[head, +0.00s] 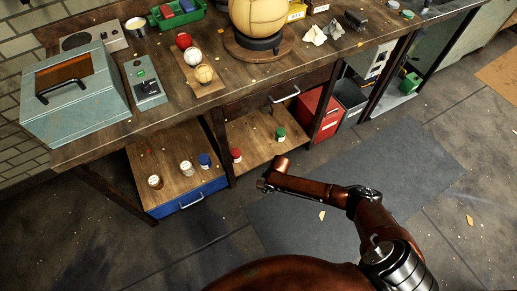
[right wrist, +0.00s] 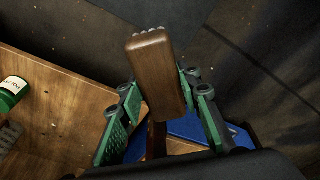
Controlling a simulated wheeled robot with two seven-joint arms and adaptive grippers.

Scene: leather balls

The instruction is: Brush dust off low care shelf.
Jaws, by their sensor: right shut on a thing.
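The low shelf (head: 258,128) is a bare wooden board under the workbench, and it also shows in the right wrist view (right wrist: 60,115). A red-capped jar (head: 236,156) and a green-capped jar (head: 280,134) stand on it. My right gripper (head: 264,184) is in front of the shelf. In the right wrist view its green-padded fingers (right wrist: 158,100) are shut on a brown wooden brush (right wrist: 152,60) with pale bristle tufts at its far end. The brush appears clear of the board. My left gripper is not in view.
Left of it, another low board (head: 165,160) holds several jars above a blue drawer (head: 190,200). Bench legs stand between and beside the boards. A red bin (head: 318,112) is to the right.

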